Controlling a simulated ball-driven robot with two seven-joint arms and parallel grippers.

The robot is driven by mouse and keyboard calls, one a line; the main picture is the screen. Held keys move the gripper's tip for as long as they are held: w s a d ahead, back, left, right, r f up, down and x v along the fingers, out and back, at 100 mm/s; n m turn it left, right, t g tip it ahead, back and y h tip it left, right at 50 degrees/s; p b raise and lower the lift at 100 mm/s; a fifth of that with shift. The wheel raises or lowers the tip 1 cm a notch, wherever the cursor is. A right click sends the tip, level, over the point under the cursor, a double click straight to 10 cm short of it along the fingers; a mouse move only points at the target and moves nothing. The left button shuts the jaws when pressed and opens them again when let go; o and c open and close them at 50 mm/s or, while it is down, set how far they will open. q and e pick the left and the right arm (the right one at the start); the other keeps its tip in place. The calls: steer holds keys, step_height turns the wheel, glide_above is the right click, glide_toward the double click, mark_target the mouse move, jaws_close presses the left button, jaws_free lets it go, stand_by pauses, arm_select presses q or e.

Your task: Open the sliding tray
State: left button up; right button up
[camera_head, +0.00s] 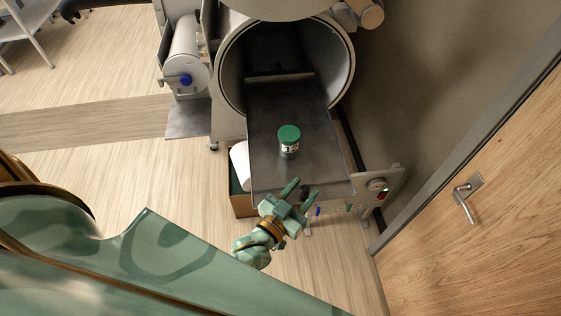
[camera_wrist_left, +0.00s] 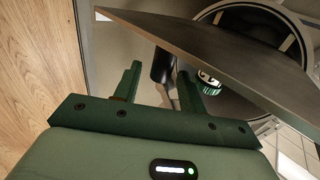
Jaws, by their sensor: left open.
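The sliding tray (camera_head: 322,160) is a flat dark plate that extends out of the round chamber opening (camera_head: 347,72) in the head view. A jar with a green lid (camera_head: 289,140) stands upright on it. My left gripper (camera_head: 306,188) is open at the tray's front edge, fingers pointing toward it. In the left wrist view the open fingers (camera_wrist_left: 160,74) lie beside the tray's edge (camera_wrist_left: 225,62), with the jar (camera_wrist_left: 208,80) beyond. A dark cylindrical piece (camera_wrist_left: 163,64) shows between the fingers; whether they touch it cannot be told. My right gripper is not in view.
A cardboard box (camera_head: 241,206) with a white roll (camera_head: 239,166) sits below the tray's left side. A panel with a red switch (camera_head: 383,195) is at right, near a wooden door (camera_head: 490,230).

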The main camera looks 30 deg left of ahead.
arm_select(q)
steer(key=s+a+b, duration=0.2)
steer(key=s, duration=1.2)
steer(key=shift+s+a, duration=0.25)
steer(key=shift+a, duration=0.15)
